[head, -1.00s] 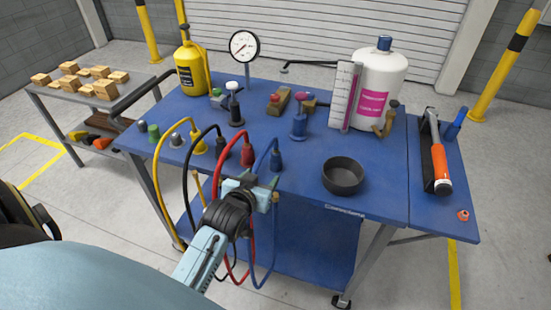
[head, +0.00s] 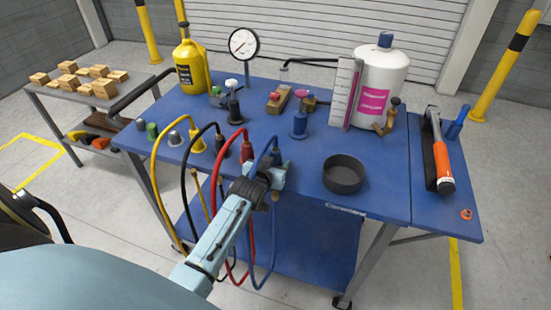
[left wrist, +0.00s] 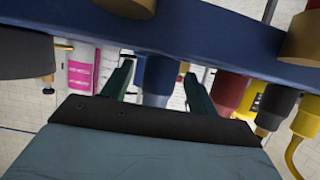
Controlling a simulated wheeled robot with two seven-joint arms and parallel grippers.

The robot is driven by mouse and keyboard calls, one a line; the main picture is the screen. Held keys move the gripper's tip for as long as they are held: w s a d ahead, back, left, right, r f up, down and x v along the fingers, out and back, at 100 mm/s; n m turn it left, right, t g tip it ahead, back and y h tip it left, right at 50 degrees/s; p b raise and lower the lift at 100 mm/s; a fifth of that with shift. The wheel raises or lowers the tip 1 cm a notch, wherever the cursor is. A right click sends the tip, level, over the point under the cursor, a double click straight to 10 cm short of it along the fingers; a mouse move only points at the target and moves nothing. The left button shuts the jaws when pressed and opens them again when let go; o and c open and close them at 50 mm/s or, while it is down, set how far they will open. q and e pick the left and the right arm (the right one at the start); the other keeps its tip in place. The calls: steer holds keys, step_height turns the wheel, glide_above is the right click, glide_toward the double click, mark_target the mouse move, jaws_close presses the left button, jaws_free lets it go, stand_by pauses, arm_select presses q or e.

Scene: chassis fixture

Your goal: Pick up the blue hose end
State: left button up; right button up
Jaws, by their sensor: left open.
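The blue hose end (head: 276,156) stands upright at the front edge of the blue table (head: 225,175), right of the red hose end (head: 247,151). Its hose arches over and hangs down in front. My left gripper (head: 273,173) reaches the front of the blue hose end and partly covers it in the head view. In the left wrist view, the open green fingers stand one on each side of the blue hose end (left wrist: 158,82), with gaps visible on both sides. My right gripper is not in view.
Black (head: 220,146) and yellow (head: 197,140) hose ends stand further left. A round black bowl (head: 343,175) sits close on the right. Red and blue hoses hang below the front edge near my arm.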

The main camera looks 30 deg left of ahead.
arm_select(q)
steer(key=shift+c, duration=0.5)
steer(key=c, duration=1.1)
